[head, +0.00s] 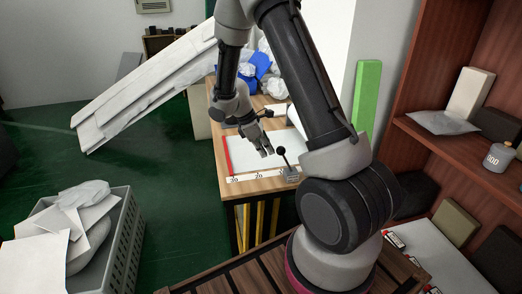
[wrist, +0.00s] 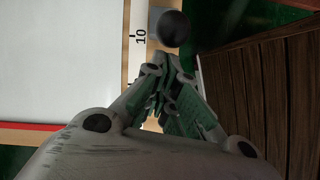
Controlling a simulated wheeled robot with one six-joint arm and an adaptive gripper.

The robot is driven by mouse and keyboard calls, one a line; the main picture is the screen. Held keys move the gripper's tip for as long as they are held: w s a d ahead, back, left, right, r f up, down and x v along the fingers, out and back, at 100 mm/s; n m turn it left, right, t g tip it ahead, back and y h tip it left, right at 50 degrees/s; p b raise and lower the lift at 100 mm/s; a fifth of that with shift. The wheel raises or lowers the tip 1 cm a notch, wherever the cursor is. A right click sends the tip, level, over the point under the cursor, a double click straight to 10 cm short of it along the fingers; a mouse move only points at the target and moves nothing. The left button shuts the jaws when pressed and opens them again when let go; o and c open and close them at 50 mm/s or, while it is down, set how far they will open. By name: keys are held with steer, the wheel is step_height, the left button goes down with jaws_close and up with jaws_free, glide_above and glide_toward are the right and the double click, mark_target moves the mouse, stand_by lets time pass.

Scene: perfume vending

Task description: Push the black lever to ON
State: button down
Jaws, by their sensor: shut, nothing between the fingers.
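The black lever (head: 281,154) stands on a small grey base at the front edge of the wooden table, beside the scale strip. Its round black knob tops a thin stem that leans a little to the left in the head view. In the wrist view the knob (wrist: 171,28) shows from above, just beyond the fingertips and beside the number 10. My gripper (head: 266,150) is shut and empty, up and left of the knob in the head view. It also shows in the wrist view (wrist: 172,65). A gap shows between fingers and knob. No ON marking is readable.
A white board (head: 262,155) with a red left edge and a numbered strip (head: 247,178) lies on the table. Blue and white crumpled items (head: 262,68) lie at the back. A grey crate (head: 128,240) of papers stands at left. Wooden shelves (head: 420,110) rise at right.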

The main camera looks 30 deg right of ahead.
stand_by(0.3)
steer(key=shift+s+d+r+y, duration=0.1)
steer(key=shift+d+r+y, duration=0.2)
steer(key=shift+d, duration=0.05)
steer(key=shift+d+r, duration=0.1)
steer(key=s+d+r+t+y, duration=0.1)
steer(key=s+d+r+y, duration=0.2)
steer(key=d, duration=0.8)
steer(key=shift+s+d+t+y, duration=0.2)
steer(key=shift+t+y, duration=0.2)
steer(key=shift+y, duration=0.7)
